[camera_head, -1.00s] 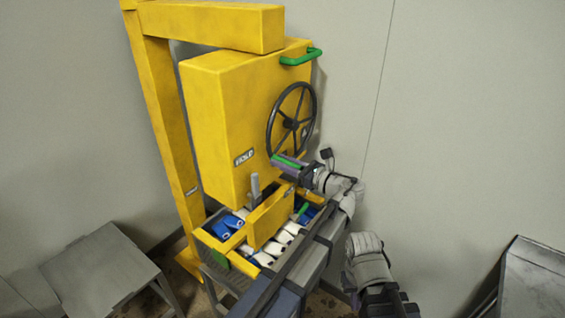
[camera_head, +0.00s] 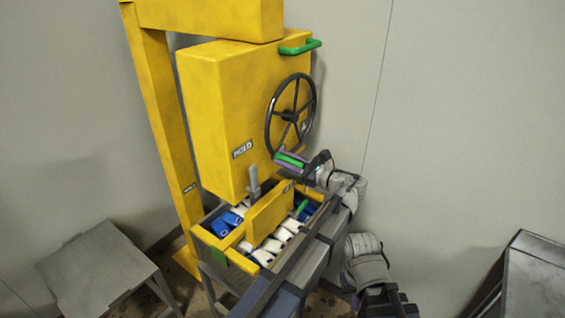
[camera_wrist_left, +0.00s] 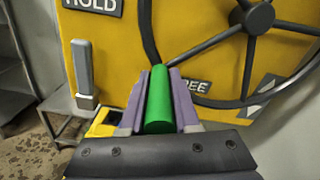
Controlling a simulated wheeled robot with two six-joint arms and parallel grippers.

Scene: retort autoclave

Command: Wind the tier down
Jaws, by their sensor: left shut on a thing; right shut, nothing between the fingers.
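A tall yellow box (camera_head: 215,110) sits under a yellow frame and carries a dark spoked handwheel (camera_head: 290,115) on its right face. The wheel also shows in the left wrist view (camera_wrist_left: 258,20). My left gripper (camera_head: 291,160) is at the wheel's lower edge, its purple fingers shut on a green grip (camera_wrist_left: 158,100). Where the grip joins the wheel is hidden. A grey lever (camera_wrist_left: 84,70) stands upright left of the gripper, below a HOLD label (camera_wrist_left: 93,5); a FREE label (camera_wrist_left: 195,87) is partly covered. My right gripper (camera_head: 384,301) is low at the bottom edge, empty, its fingertips hard to make out.
Below the box, a yellow tray (camera_head: 233,262) holds several blue and white items, with a yellow panel (camera_head: 270,213) standing across it. A grey table (camera_head: 95,270) is at lower left and a metal table (camera_head: 535,285) at lower right. The wall right of the wheel is bare.

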